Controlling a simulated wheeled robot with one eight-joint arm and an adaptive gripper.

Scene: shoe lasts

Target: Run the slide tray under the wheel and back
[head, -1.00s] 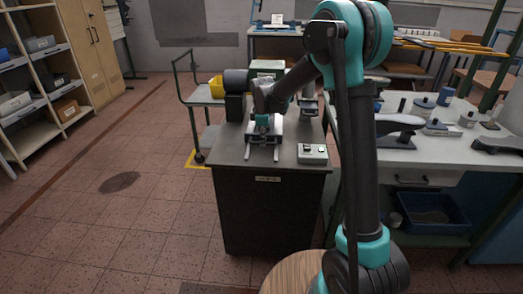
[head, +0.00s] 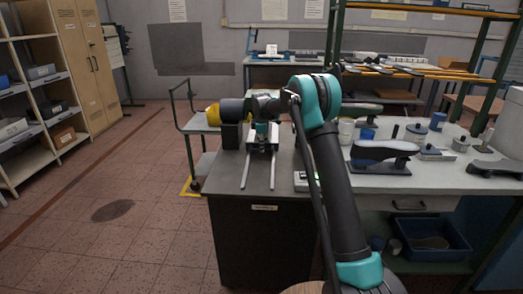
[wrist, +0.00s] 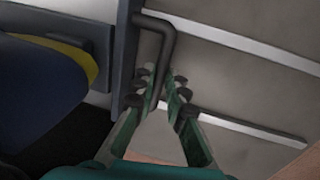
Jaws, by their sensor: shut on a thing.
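My gripper (wrist: 160,95) is shut on the dark bent bar handle (wrist: 168,28) of the slide tray, one row of finger pads on each side of it. In the head view my gripper (head: 262,128) is small at the tray's near end. The grey slide tray (head: 259,147) sits on two pale rails that run toward the bench's front. A dark round wheel with a yellow band (wrist: 60,85) is at the left of the wrist view, beside the handle. In the head view my arm hides most of the wheel area, next to the dark motor housing (head: 232,109).
The machine stands on a dark cabinet (head: 232,180). A control box (head: 303,182) with a green light is partly behind my arm. A workbench (head: 450,180) with shoe lasts and pots stands right. A green cart with a yellow bin (head: 212,115) is behind left. The floor at left is clear.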

